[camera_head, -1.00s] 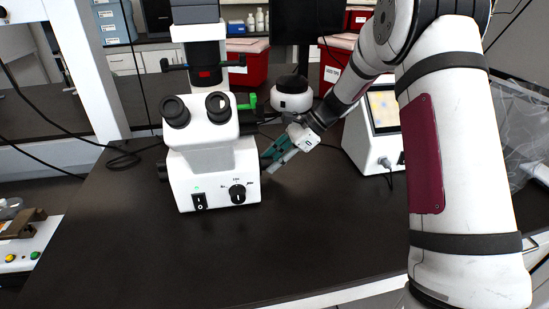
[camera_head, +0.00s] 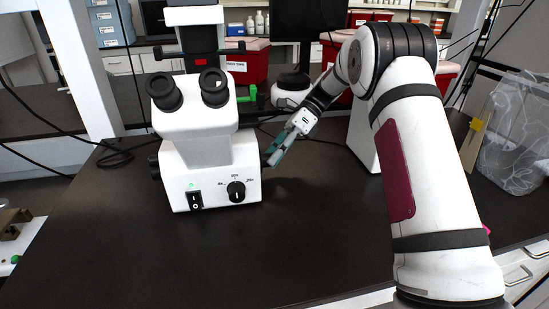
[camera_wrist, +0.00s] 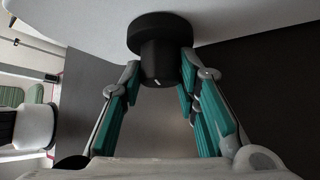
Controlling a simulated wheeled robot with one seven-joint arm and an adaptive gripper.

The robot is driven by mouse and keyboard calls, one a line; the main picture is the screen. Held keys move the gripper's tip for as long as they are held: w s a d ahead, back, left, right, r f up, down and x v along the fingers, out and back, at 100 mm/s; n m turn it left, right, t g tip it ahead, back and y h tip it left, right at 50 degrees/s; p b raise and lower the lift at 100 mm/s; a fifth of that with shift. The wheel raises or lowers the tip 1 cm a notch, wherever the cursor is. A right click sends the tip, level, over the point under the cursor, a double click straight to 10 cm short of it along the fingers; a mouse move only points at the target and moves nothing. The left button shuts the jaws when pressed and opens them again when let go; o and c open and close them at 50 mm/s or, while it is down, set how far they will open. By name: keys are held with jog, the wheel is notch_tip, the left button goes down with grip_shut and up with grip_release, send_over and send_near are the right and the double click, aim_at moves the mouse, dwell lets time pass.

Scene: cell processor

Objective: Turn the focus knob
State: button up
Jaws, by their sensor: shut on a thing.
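The white microscope (camera_head: 205,130) stands on the dark bench, left of centre in the head view. My gripper (camera_head: 272,158) reaches to its right side, and there the focus knob is mostly hidden behind the body and the fingers. In the wrist view the focus knob (camera_wrist: 158,62) is black, with a wide disc against the white body and a narrower cylinder with a pale mark facing me. The teal-padded fingers of my gripper (camera_wrist: 160,78) are on either side of the narrower cylinder, shut on it.
A front dial (camera_head: 236,191) and a power switch (camera_head: 194,200) are on the microscope base. A white device (camera_head: 362,140) stands behind my arm at right. Red bins (camera_head: 247,62) stand at the back. The front of the bench (camera_head: 200,260) is clear.

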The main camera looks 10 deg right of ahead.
dwell(0.4)
jog(key=o, duration=1.2)
notch_tip(320, 180, up, 10)
